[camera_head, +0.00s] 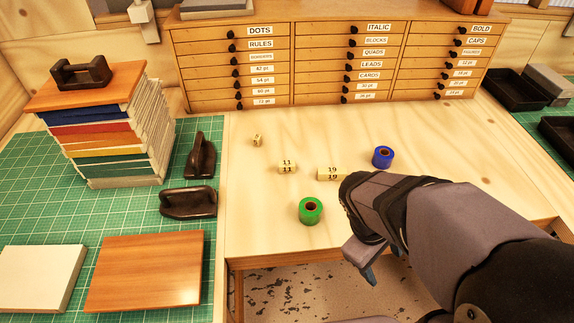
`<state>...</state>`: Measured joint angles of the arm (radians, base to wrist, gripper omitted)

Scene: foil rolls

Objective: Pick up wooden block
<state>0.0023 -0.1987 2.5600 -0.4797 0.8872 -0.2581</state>
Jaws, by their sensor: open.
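Three small pale wooden blocks lie on the wooden table top. The block marked 19 (329,173) is in the middle, its right end close to or behind my gripper. The block marked 11 (287,168) lies to its left. A smaller block (257,140), its mark hard to read, lies further back and left. My gripper (353,222) is open, over the front part of the table, with my arm reaching in from the lower right. No block shows between its fingers. I cannot tell whether it touches the block marked 19.
A green foil roll (310,211) stands left of my gripper, a blue roll (383,157) behind it. A labelled drawer cabinet (330,60) closes the back. Dark handled tools (188,203) and a stack of boards (118,150) are left.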

